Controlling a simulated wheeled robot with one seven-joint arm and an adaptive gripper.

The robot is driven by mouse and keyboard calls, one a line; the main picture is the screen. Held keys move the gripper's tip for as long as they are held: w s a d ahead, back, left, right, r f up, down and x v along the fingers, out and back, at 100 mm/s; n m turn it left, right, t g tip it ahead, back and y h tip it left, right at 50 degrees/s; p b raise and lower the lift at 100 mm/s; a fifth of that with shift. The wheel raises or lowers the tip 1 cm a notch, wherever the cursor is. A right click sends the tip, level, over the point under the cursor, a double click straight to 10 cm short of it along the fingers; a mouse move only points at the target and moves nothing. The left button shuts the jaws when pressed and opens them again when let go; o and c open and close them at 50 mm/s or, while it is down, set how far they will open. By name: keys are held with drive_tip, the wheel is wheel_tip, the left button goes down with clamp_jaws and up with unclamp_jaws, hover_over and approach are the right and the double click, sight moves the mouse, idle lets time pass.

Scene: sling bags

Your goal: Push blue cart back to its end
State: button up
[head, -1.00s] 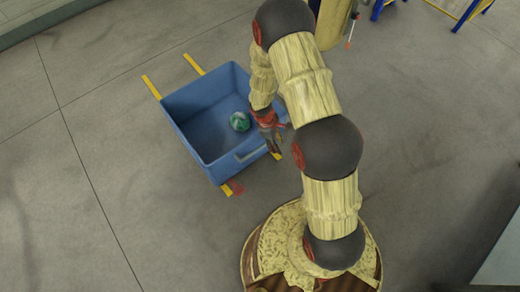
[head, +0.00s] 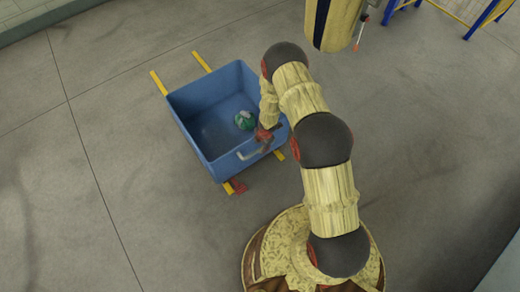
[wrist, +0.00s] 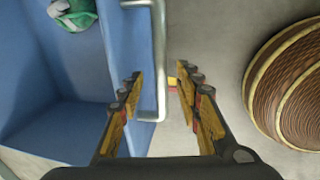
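The blue cart (head: 195,130) is an open-topped box on yellow rails, left of my arm in the head view. A pale handle (head: 250,153) is on its near wall. A green and white item (head: 245,120) lies inside, and it also shows in the wrist view (wrist: 72,14). My gripper (head: 266,140) is at the cart's near wall by the handle, partly hidden by my arm. In the wrist view my gripper (wrist: 161,78) is open, its fingers apart on either side of the handle bar (wrist: 160,60). I cannot tell whether either finger touches it.
Yellow rail ends (head: 158,83) extend past the cart's far side. A red piece (head: 238,186) sits at the near end of one rail. A yellow and black hanging bag (head: 330,22) and a blue and yellow frame (head: 485,16) are at the back. Grey floor is clear on the left.

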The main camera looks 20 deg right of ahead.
sight(260, 148)
drive_tip(key=shift+w+a+f+b, duration=0.1)
drive_tip(key=shift+w+f+b, duration=0.1)
drive_tip(key=shift+f, duration=0.5)
drive_tip(key=shift+w+d+f+b, duration=0.1)
drive_tip(key=shift+f+b, duration=0.15)
drive_tip(key=shift+f, duration=0.5)
drive_tip(key=shift+w+a+f+b, duration=0.1)
drive_tip(key=shift+f+b, duration=0.1)
drive_tip(key=shift+f, duration=0.5)
clamp_jaws()
